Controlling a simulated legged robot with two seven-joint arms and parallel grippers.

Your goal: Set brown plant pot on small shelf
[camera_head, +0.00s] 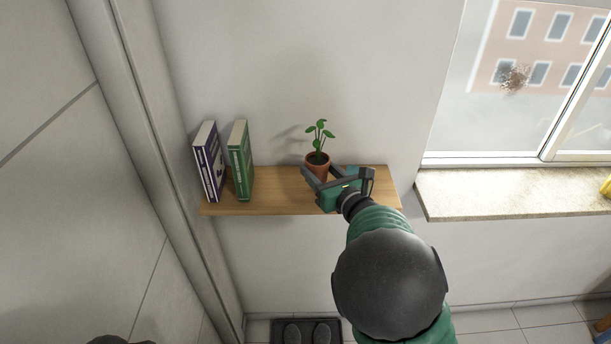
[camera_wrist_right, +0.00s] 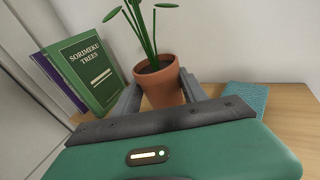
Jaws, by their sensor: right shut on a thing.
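The brown plant pot (camera_head: 316,160) with a green leafy plant is at the wooden small shelf (camera_head: 272,200), right of the books. It also shows in the right wrist view (camera_wrist_right: 158,82), upright between the fingers. My right gripper (camera_head: 312,172) reaches over the shelf from the front and is shut on the pot. Whether the pot's base touches the shelf is hidden by the gripper. My left gripper is not in view; only a dark piece shows at the bottom left edge of the head view.
A purple book (camera_head: 208,165) and a green book (camera_head: 240,160) stand at the shelf's left end. A teal item (camera_wrist_right: 248,97) lies right of the pot. A window sill (camera_head: 510,193) is to the right. Bare shelf lies between the green book and the pot.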

